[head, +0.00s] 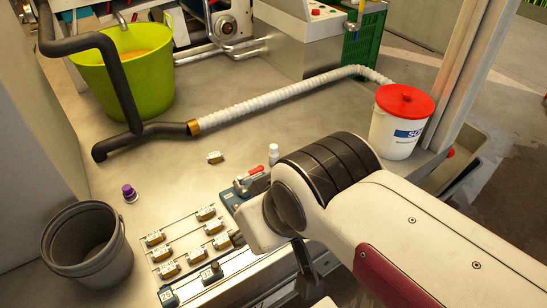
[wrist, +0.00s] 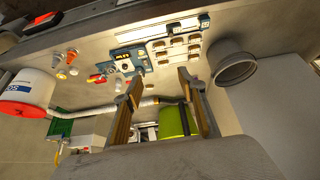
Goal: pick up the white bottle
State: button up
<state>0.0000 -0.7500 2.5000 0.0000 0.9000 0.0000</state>
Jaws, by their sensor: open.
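The small white bottle (head: 274,153) stands upright on the grey bench in the head view, just behind a red-handled part and left of my arm's dark joint. In the wrist view a small pale object (wrist: 62,74) left of the red handle may be this bottle; I cannot tell for sure. My gripper (wrist: 160,76) shows in the wrist view with its two fingers wide apart and nothing between them. It is apart from the bottle. In the head view my arm hides most of the gripper.
A white bucket with a red lid (head: 402,120) stands right of the bottle. The red-handled part (head: 252,176) is close in front. A green tub (head: 125,70), a ribbed hose (head: 270,98), a grey bucket (head: 88,243) and a purple-capped bottle (head: 130,193) are around. The middle bench is mostly clear.

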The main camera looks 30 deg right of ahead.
jog(key=w+d+f+t+h, duration=0.2)
jog(key=w+d, duration=0.8)
jog(key=w, duration=0.5)
jog(key=w+d+f+t+h, duration=0.2)
jog(key=w+d, duration=0.9)
jog(key=w, duration=0.5)
jog(key=w+d+f+t+y, duration=0.1)
jog(key=w+d+f, duration=0.25)
jog(key=f, duration=0.25)
jog(key=w+d+f, duration=0.3)
jog(key=d+f, duration=0.1)
jog(key=f, duration=0.2)
jog(key=d+f+t+y, duration=0.2)
jog(key=d+f+y, duration=0.1)
jog(key=f, duration=1)
jog(key=shift+d+f, duration=0.2)
jog(key=shift+d, duration=0.4)
jog(key=shift+w, duration=0.1)
